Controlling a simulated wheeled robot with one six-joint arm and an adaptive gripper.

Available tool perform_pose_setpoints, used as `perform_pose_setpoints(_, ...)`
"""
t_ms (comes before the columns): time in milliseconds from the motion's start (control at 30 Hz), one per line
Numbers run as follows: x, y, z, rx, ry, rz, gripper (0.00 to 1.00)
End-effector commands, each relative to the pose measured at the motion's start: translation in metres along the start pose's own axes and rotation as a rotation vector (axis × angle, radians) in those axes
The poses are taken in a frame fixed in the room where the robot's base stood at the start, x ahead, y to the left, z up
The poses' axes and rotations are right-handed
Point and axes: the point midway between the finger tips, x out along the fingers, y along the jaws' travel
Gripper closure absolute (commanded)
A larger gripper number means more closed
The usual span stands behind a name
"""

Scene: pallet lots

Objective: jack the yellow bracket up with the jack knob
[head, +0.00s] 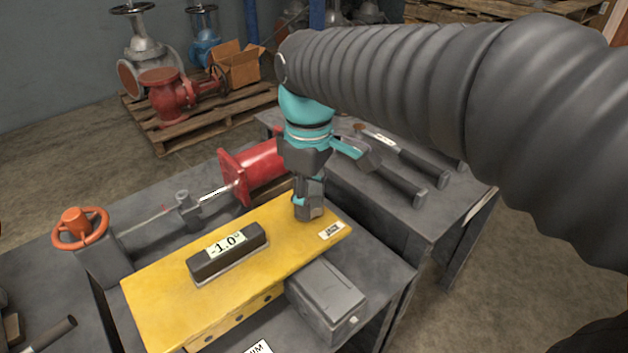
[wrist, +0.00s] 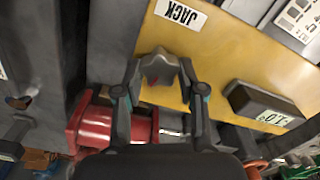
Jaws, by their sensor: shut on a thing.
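The yellow bracket (head: 160,300) is a long plate on the grey bench, with a white JACK label (head: 332,230) near its far right end. It also shows in the wrist view (wrist: 222,55). The jack knob (wrist: 160,67) is a grey lobed knob by the JACK label (wrist: 180,13). My gripper (head: 308,203) points down over the bracket's far end and is shut on the knob, one finger on each side in the wrist view (wrist: 160,75). In the head view the gripper hides most of the knob. A dark level box (head: 228,254) on the bracket reads -1.0.
A red flanged cylinder (head: 254,168) and a thin shaft lie behind the bracket. An orange handwheel (head: 80,228) stands at the left. A grey box (head: 326,300) sits at the bracket's front right. Tools with dark handles (head: 403,184) lie on the bench behind.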

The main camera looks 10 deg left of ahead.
Motion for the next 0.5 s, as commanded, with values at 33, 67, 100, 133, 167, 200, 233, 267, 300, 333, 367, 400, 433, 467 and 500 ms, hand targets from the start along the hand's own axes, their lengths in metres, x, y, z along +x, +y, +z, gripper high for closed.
perform_pose_setpoints(33, 0.0004, -0.0002, 0.0, 0.043, -0.001, -0.003, 0.95)
perform_pose_setpoints(67, 0.0005, -0.0001, 0.0, 0.071, -0.001, -0.003, 0.95)
perform_pose_setpoints(100, 0.0007, 0.0, 0.0, 0.109, -0.001, -0.004, 0.95)
perform_pose_setpoints(133, 0.0007, 0.0001, 0.0, 0.138, -0.001, -0.004, 0.95)
perform_pose_setpoints(167, 0.0009, 0.0002, 0.0001, 0.166, -0.001, -0.004, 0.95)
perform_pose_setpoints(200, 0.001, 0.0003, 0.0001, 0.204, -0.001, -0.005, 0.95)
perform_pose_setpoints(233, 0.001, 0.0004, 0.0001, 0.233, -0.001, -0.005, 0.95)
perform_pose_setpoints(267, 0.001, 0.0005, 0.0001, 0.261, -0.001, -0.005, 0.95)
perform_pose_setpoints(300, 0.0011, 0.0006, 0.0001, 0.299, -0.001, -0.006, 0.95)
perform_pose_setpoints(333, 0.0011, 0.0007, 0.0002, 0.328, -0.001, -0.006, 0.95)
perform_pose_setpoints(367, 0.0012, 0.0007, 0.0002, 0.356, -0.001, -0.006, 0.95)
perform_pose_setpoints(400, 0.0012, 0.0008, 0.0002, 0.394, -0.001, -0.007, 0.95)
perform_pose_setpoints(433, 0.0012, 0.0009, 0.0003, 0.423, -0.002, -0.007, 0.95)
perform_pose_setpoints(467, 0.0012, 0.001, 0.0003, 0.451, -0.002, -0.008, 0.95)
perform_pose_setpoints(500, 0.0012, 0.0011, 0.0004, 0.489, -0.002, -0.008, 0.95)
